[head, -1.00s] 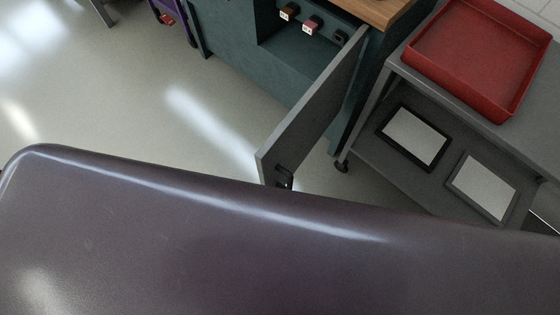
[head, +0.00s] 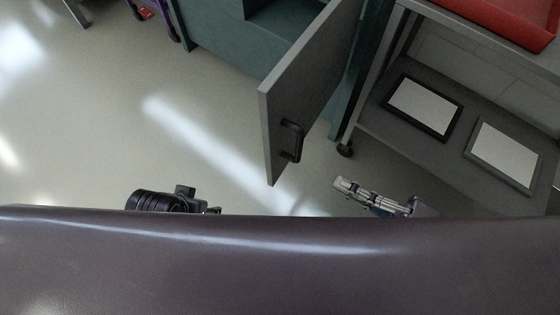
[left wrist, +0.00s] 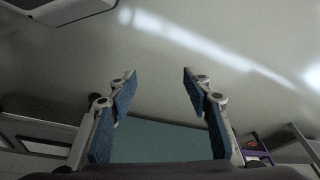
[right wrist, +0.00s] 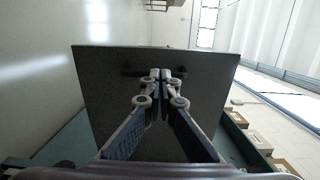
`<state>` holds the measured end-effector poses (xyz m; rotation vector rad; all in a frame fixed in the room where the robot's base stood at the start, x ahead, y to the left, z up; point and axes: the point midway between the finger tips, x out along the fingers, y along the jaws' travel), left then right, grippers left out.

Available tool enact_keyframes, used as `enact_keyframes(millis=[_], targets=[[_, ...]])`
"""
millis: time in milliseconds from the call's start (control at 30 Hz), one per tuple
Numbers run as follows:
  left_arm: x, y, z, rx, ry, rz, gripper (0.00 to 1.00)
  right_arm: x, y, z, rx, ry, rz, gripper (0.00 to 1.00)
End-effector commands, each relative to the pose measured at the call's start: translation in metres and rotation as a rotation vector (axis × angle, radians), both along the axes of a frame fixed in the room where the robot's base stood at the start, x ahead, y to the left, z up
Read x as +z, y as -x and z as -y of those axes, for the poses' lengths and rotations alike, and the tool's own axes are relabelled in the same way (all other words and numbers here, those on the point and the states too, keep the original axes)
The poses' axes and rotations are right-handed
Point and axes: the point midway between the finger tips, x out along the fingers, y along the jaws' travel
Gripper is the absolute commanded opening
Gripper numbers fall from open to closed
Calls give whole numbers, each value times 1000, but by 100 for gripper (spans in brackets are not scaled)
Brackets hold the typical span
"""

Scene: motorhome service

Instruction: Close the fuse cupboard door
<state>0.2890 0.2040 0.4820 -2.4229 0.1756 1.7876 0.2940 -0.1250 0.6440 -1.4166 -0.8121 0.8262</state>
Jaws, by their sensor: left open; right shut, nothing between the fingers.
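The fuse cupboard door (head: 308,88) is a grey panel standing wide open from the teal cupboard (head: 222,40), with a black handle (head: 291,141) near its free edge. In the right wrist view the door (right wrist: 105,90) fills the middle, its handle (right wrist: 135,71) partly behind the fingers. My right gripper (head: 340,184) is shut and empty, to the right of the door's lower free corner in the head view; it also shows in the right wrist view (right wrist: 161,75). My left gripper (left wrist: 158,75) is open and empty over the floor. In the head view only part of the left arm (head: 165,201) shows.
A grey wheeled cart (head: 375,133) stands right of the door, with a red tray (head: 500,18) on top and two framed panels (head: 424,106) on its lower shelf. Floor to the left of the door (head: 130,130) is clear.

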Motion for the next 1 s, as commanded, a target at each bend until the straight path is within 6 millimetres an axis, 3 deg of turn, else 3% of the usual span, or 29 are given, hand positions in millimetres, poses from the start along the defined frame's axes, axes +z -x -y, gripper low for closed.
enact_keyframes(millis=[167,700,1000], targets=[[3,1,0,0,0,1,45,6,-7,-14,6,-12,10,0],[-11,-3,0,0,-1,-5,45,6,-60,-105,1,-10,8,0],[-18,-4,0,0,0,-8,45,4,-69,-122,1,-8,6,0]])
